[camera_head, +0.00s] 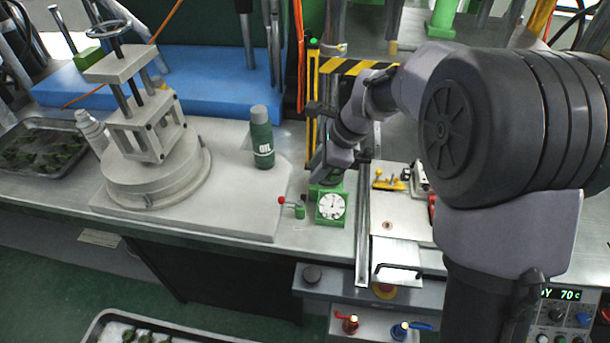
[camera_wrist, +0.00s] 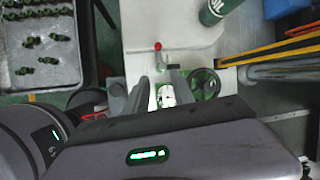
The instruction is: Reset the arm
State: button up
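My arm reaches in from the right in the head view, folded over the bench. My gripper (camera_head: 322,170) points down just above a green block with a white round dial (camera_head: 331,206). In the wrist view, the two fingers of my gripper (camera_wrist: 158,88) stand apart with a gap between them. The white dial (camera_wrist: 167,96) shows through that gap, below the fingers. I see nothing held, though the fingertips are partly hidden in the head view.
A red-knobbed lever (camera_head: 282,201) stands left of the dial. A green oil bottle (camera_head: 261,137) and a grey clamp press (camera_head: 152,165) are on the bench. A yellow-black striped frame (camera_head: 350,67) is close behind my arm. A tray of green pieces (camera_head: 130,316) sits low at front left.

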jog(key=shift+s+d+r, duration=0.1)
jog(key=shift+d+r, duration=0.15)
jog(key=shift+r, duration=0.25)
jog(key=s+d+r+n+t+b, duration=0.1)
jog(key=s+d+r+n, duration=0.1)
jog(key=s, duration=0.2)
jog(key=s+d+r+n+h+b, duration=0.1)
jog(key=s+r+n, duration=0.15)
jog(key=s, duration=0.25)
jog(key=s+d+r+n+t+b, duration=0.1)
jog(key=s+d+r+n, duration=0.1)
jog(key=s+r, duration=0.15)
jog(key=s+d+f+n, duration=0.1)
jog(key=s+d+n, duration=0.1)
jog(key=s, duration=0.5)
jog(key=s+d+f+n+t+h+b, duration=0.1)
jog(key=s+d+n, duration=0.1)
jog(key=s+n, duration=0.2)
jog(key=s, duration=0.3)
jog(key=shift+s+f+n+t+h, duration=0.3)
jog(key=shift+s+f+n, duration=0.05)
jog(key=shift+f, duration=0.05)
